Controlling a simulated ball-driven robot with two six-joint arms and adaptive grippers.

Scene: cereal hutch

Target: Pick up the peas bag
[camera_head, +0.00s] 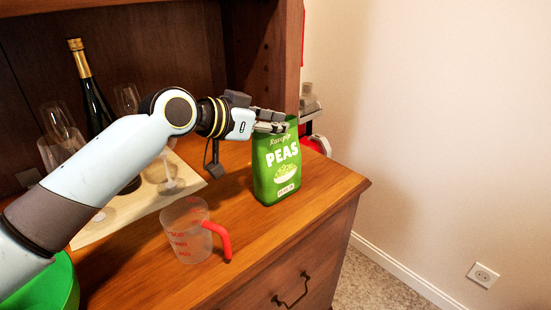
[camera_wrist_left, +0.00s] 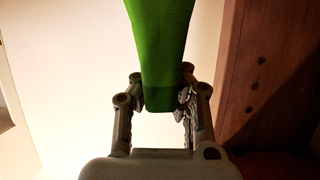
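The green peas bag (camera_head: 277,165) stands upright on the wooden counter, near its right end. My left gripper (camera_head: 272,121) is at the bag's top left, with one finger in front of the bag and the other behind it. In the left wrist view, the bag (camera_wrist_left: 162,55) is seen edge-on between the two fingers (camera_wrist_left: 162,98), which appear to press on both its sides. The bag's base appears to rest on the counter. My right gripper is not in view.
A measuring cup (camera_head: 188,235) with a red handle stands left of the bag. A dark bottle (camera_head: 95,100) and several glasses (camera_head: 128,98) stand behind my left arm. A green bowl (camera_head: 45,290) is at the lower left. The hutch side panel (camera_head: 285,60) rises behind the bag.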

